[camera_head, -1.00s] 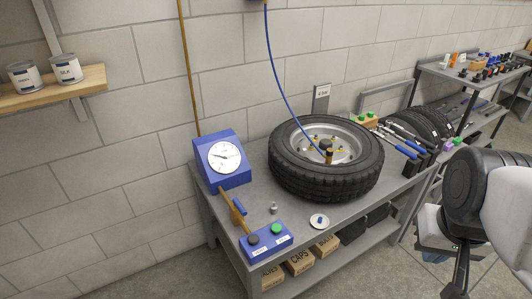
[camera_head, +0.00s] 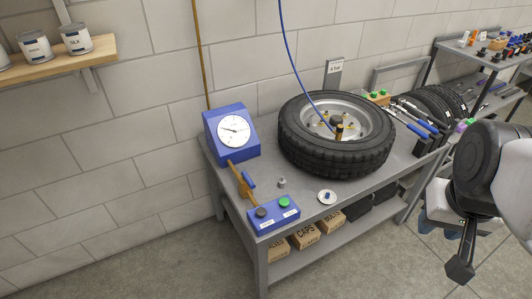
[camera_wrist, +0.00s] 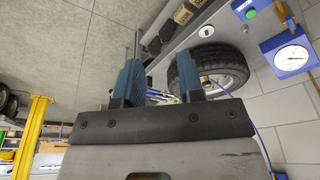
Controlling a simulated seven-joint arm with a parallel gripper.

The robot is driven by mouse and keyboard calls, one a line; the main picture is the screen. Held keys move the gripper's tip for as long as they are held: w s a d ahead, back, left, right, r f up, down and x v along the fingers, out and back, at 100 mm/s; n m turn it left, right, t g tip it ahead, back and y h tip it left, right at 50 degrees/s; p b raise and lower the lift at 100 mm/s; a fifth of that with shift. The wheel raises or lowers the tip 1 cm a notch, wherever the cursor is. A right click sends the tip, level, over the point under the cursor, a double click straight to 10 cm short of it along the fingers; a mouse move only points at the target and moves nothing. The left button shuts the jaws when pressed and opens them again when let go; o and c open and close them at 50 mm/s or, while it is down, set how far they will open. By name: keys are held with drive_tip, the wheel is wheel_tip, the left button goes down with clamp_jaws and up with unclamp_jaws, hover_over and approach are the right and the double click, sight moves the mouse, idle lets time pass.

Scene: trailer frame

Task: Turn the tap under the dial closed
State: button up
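The blue dial box (camera_head: 231,133) has a round white face and stands at the left end of the grey bench. Under it, a brass pipe carries the tap with a blue handle (camera_head: 248,181). The handle looks roughly in line with the pipe, though its exact angle is hard to tell. In the wrist view, the dial (camera_wrist: 291,58) is at the upper right and the brass pipe (camera_wrist: 284,14) is above it. My gripper (camera_wrist: 158,82) is open and empty, well apart from the tap. In the head view my arm is at the lower right.
A blue block with a black and a green button (camera_head: 273,213) sits at the front, below the tap. A small metal cap (camera_head: 282,183) and a white dish (camera_head: 327,197) lie nearby. A tyre (camera_head: 336,150) with a blue hose fills the bench's middle. Boxes stand on the lower shelf.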

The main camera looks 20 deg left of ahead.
drive_tip(key=shift+o, duration=0.8)
drive_tip(key=shift+w+a, duration=0.2)
drive_tip(key=shift+w, duration=0.15)
drive_tip(key=w+a+f+n+g, duration=0.1)
drive_tip(key=w+a+n, duration=0.2)
drive_tip(key=w+a, duration=0.65)
drive_tip(key=n+g+y, duration=0.2)
drive_tip(key=n+g, duration=0.1)
drive_tip(key=n, duration=0.3)
hover_over(250, 180)
drive_tip(key=w+d, duration=0.1)
drive_tip(key=w+d+x, duration=0.1)
drive_tip(key=d+x, duration=0.1)
drive_tip(key=x, duration=0.9)
drive_tip(key=w+d+f+x, duration=0.1)
drive_tip(key=w+d+x, duration=0.1)
drive_tip(key=x, duration=0.9)
drive_tip(key=shift+r, duration=0.15)
drive_tip(key=shift+x, duration=3.9)
drive_tip(key=shift+s+d, duration=0.15)
